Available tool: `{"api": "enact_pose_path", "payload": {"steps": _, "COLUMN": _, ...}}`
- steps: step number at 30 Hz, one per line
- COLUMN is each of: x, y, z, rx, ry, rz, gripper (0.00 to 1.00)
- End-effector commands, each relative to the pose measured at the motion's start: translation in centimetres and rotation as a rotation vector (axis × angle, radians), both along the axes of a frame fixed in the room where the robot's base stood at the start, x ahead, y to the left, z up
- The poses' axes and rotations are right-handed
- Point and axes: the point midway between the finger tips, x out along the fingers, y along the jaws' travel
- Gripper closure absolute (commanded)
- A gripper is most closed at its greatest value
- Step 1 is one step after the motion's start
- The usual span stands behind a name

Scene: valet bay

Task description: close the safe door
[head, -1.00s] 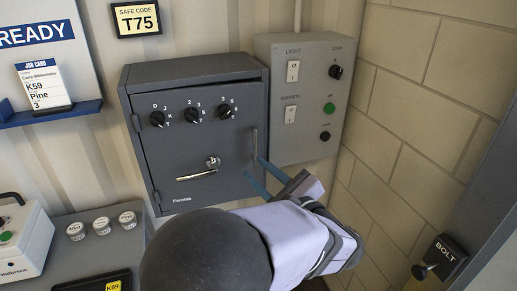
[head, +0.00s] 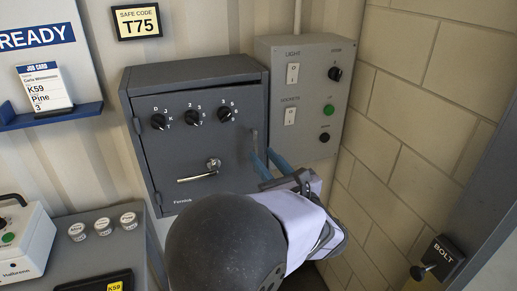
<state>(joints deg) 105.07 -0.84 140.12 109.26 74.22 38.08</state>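The dark grey safe (head: 192,75) is on the back wall. Its door (head: 225,150) has three dials along the top, a silver lever (head: 198,177) low in the middle and a vertical grip handle (head: 254,143) near its right edge. The hinges are on the left. Contact with the door is unclear.
A grey switch panel (head: 312,60) is close on the safe's right, beside a block wall (head: 400,130). A bolt box (head: 440,256) is at lower right. At left are a counter (head: 105,255) with small round tins, a white case (head: 30,250) and a blue shelf (head: 50,115).

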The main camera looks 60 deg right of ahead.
Motion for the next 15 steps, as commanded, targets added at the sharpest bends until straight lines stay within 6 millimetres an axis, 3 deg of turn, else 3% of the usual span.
{"api": "enact_pose_path", "payload": {"steps": 6, "x": 2.1, "y": -1.6, "z": 0.1, "rx": 0.001, "ry": 0.002, "rz": 0.004, "gripper": 0.73}}
{"api": "enact_pose_path", "payload": {"steps": 15, "x": 3.0, "y": -2.5, "z": 0.0, "rx": -0.001, "ry": 0.002, "rz": 0.000, "gripper": 0.73}}
